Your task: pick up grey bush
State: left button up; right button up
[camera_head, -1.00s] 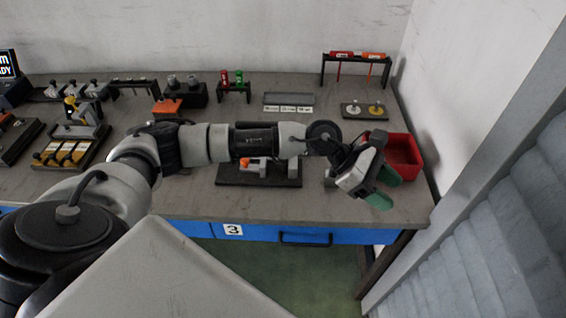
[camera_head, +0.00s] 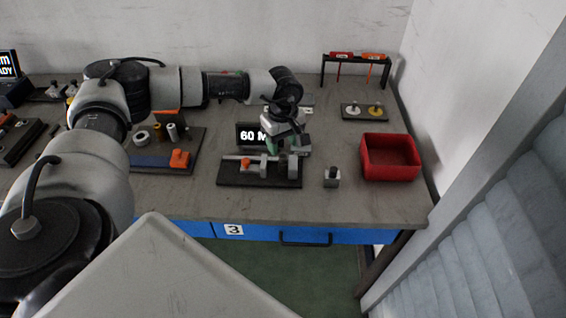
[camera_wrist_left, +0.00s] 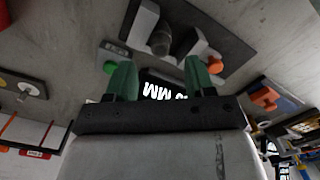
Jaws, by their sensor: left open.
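My left gripper (camera_head: 282,150) is open, its green fingers pointing down over the dark fixture (camera_head: 232,179) with grey blocks and an orange knob. In the left wrist view its two fingers (camera_wrist_left: 160,80) are spread apart, with nothing held between them. My right gripper is not in view.
A display reading 60 M (camera_head: 249,135) stands behind the fixture, partly hidden by the gripper. A grey block with a dark top (camera_head: 332,178) and a red bin (camera_head: 390,176) are to the right. A rack (camera_head: 356,56) stands at the back right. The front table strip is clear.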

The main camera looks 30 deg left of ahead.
aim_at(283, 156)
pick_arm(q)
jog(key=shift+s+f+p, duration=0.1)
jog(key=shift+f+p, duration=0.2)
jog(key=shift+f, duration=0.1)
notch_tip(283, 156, down, 4)
jog(key=shift+f+p, duration=0.2)
jog(key=shift+p, duration=0.3)
jog(key=shift+c, duration=0.5)
jog(key=shift+r, duration=0.1)
jog(key=c, duration=0.8)
